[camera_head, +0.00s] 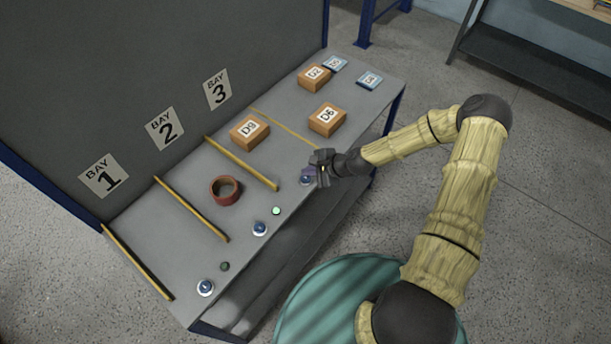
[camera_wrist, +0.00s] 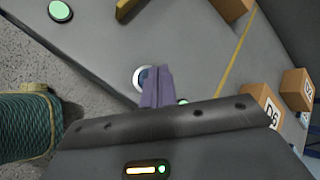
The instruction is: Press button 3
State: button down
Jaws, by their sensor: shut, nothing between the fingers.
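Button 3 (camera_head: 305,181), a blue-and-white round button at the front edge of bay 3, sits under my gripper (camera_head: 309,172). In the wrist view button 3 (camera_wrist: 138,78) shows a pale ring beside the shut purple fingers (camera_wrist: 156,88), which partly cover it. My gripper is shut and empty, with its tips over or at the button's edge. I cannot tell whether they touch it. A small green light (camera_wrist: 183,101) shows just past the fingers, partly hidden by my gripper body. The bay 3 sign (camera_head: 218,90) hangs on the back panel.
Button 2 (camera_head: 260,229) has a bright green light (camera_head: 276,211); button 1 (camera_head: 205,288) has a dark one (camera_head: 225,266). Box D9 (camera_head: 250,132), box D6 (camera_head: 327,119) and box D2 (camera_head: 314,78) stand behind. Yellow dividers (camera_head: 241,163) separate bays.

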aim_at(309, 179)
notch_tip(309, 179, up, 6)
jog(key=p, duration=0.3)
jog(key=shift+f, duration=0.2)
dwell(0.5)
jog(key=s+d+r+n+h+b, duration=0.2)
jog(key=s+d+r+n+h, duration=0.2)
jog(key=s+d+r+n, duration=0.3)
jog(key=s+d+r+n+g+h+b, duration=0.1)
jog(key=s+d+r+n+h+b, duration=0.1)
jog(key=s+d+r+n+h, duration=0.2)
jog(key=s+d+r+n, duration=0.3)
jog(key=s+r, duration=0.4)
jog(key=r, duration=0.2)
jog(key=shift+s+d+r, duration=0.15)
jog(key=shift+r, duration=0.15)
dwell(0.5)
